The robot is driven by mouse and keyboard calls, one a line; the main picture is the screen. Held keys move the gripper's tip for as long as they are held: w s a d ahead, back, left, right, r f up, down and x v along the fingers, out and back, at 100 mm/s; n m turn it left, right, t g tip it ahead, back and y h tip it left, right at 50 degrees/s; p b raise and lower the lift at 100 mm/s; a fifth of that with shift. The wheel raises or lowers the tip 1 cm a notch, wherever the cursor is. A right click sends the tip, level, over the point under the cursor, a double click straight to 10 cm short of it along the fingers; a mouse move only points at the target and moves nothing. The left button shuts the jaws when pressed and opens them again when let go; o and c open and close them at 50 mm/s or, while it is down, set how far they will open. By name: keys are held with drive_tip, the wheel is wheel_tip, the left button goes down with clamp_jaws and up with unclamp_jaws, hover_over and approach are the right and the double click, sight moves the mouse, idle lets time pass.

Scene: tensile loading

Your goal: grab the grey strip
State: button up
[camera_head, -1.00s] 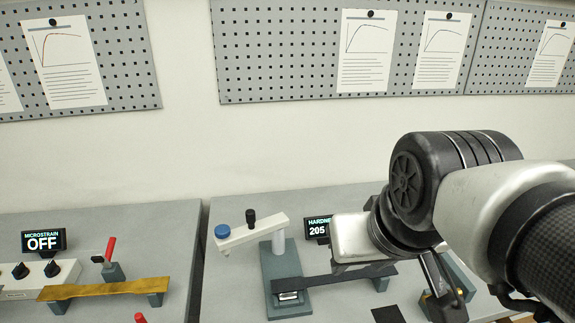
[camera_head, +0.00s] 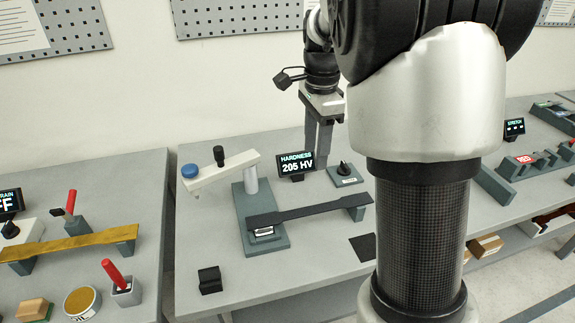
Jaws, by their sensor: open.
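The dark grey strip (camera_head: 312,209) lies across the hardness tester base (camera_head: 246,236) and a small support block (camera_head: 357,211) on the middle bench. My gripper (camera_head: 318,152) points down behind the strip, between the hardness display and a small knob box. Its fingers look empty, and the strip is apart from them. The upper part of my arm hides some of the bench to the right.
The hardness display (camera_head: 297,165) reads 205 HV beside my gripper. The knob box (camera_head: 345,174) stands just right of it. The tester's white lever arm (camera_head: 222,172) overhangs the left side. A yellow strip (camera_head: 72,243) lies on the left bench. The front middle bench is mostly clear.

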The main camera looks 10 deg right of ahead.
sight(312, 210)
drive_tip(key=f+b, duration=0.1)
drive_tip(key=f, duration=0.8)
drive_tip(key=f+b, duration=0.1)
drive_tip(key=f, duration=0.8)
drive_tip(key=shift+w+d, duration=0.2)
drive_tip(key=shift+r, duration=0.15)
clamp_jaws()
